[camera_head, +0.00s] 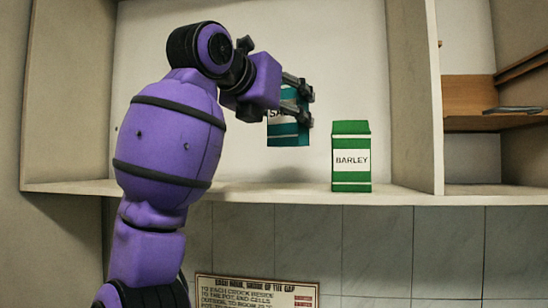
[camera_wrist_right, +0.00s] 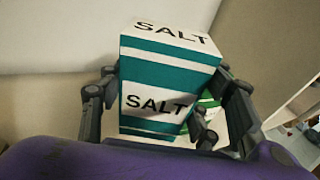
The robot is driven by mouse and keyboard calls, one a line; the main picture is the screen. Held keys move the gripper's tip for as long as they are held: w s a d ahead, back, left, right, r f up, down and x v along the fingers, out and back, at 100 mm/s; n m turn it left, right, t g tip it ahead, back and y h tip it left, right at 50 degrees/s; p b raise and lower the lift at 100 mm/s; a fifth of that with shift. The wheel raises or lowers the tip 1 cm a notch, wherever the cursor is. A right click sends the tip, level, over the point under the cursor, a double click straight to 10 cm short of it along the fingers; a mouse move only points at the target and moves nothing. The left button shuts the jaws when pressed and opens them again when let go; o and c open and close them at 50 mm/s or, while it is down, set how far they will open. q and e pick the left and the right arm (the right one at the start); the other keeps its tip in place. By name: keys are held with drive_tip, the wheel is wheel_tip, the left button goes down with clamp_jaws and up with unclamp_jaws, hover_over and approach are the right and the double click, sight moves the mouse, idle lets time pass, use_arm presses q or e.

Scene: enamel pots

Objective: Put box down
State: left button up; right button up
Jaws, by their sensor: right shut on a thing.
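A teal and white box labelled SALT (camera_head: 287,130) is held in my right gripper (camera_head: 303,104), above the shelf (camera_head: 250,190) and to the left of the green BARLEY box. In the head view the fingers cover part of its label. In the right wrist view the SALT box (camera_wrist_right: 165,80) stands between the two fingers of the right gripper (camera_wrist_right: 165,115). My left gripper is not in view.
A green BARLEY box (camera_head: 351,157) stands upright on the shelf near its front edge. A vertical divider (camera_head: 414,90) stands to its right, with a wooden compartment (camera_head: 480,95) beyond. A printed sign (camera_head: 257,292) hangs on the tiles below. The shelf left of the BARLEY box looks clear.

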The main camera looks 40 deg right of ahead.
drive_tip(key=w+f, duration=0.1)
drive_tip(key=f, duration=0.2)
drive_tip(key=w+f, duration=0.2)
drive_tip(key=w+d+f, duration=0.1)
drive_tip(key=f, duration=0.2)
drive_tip(key=shift+w+f, duration=0.3)
drive_tip(key=shift+w, duration=0.1)
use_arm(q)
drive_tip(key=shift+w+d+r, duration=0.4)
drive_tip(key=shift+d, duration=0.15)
use_arm(e)
drive_tip(key=shift+f, duration=0.1)
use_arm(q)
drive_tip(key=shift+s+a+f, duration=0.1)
use_arm(e)
drive_tip(key=shift+a, duration=0.1)
drive_tip(key=shift+f, duration=0.2)
drive_tip(key=o, duration=1.5)
drive_tip(key=shift+c, duration=0.2)
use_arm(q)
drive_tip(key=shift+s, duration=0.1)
